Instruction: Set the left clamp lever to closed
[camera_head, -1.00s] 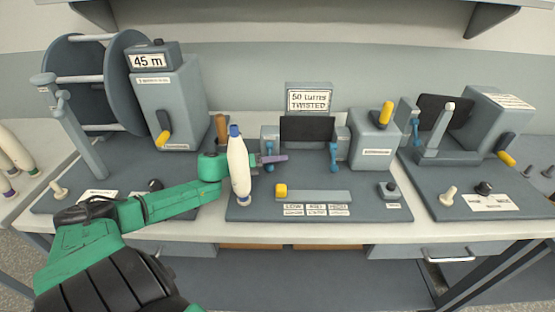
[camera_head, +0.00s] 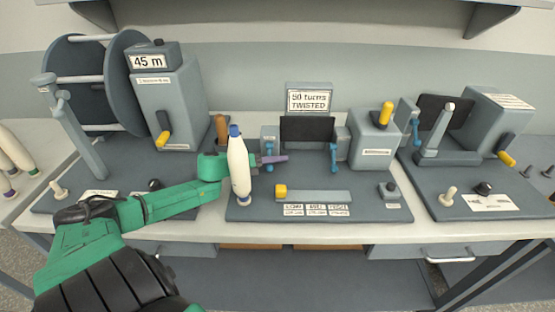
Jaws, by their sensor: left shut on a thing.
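The left clamp lever (camera_head: 269,143) is small and blue, at the left end of the middle station, and hangs down like the right clamp lever (camera_head: 334,158). My left gripper (camera_head: 274,159) comes in from the left. My right gripper is not in view.
The middle station's base (camera_head: 370,209) carries a yellow slider knob (camera_head: 281,190) and a box with a yellow handle (camera_head: 386,113). A reel machine (camera_head: 170,100) stands to the left and another station (camera_head: 490,120) to the right. A wooden handle (camera_head: 221,128) rises behind the gripper.

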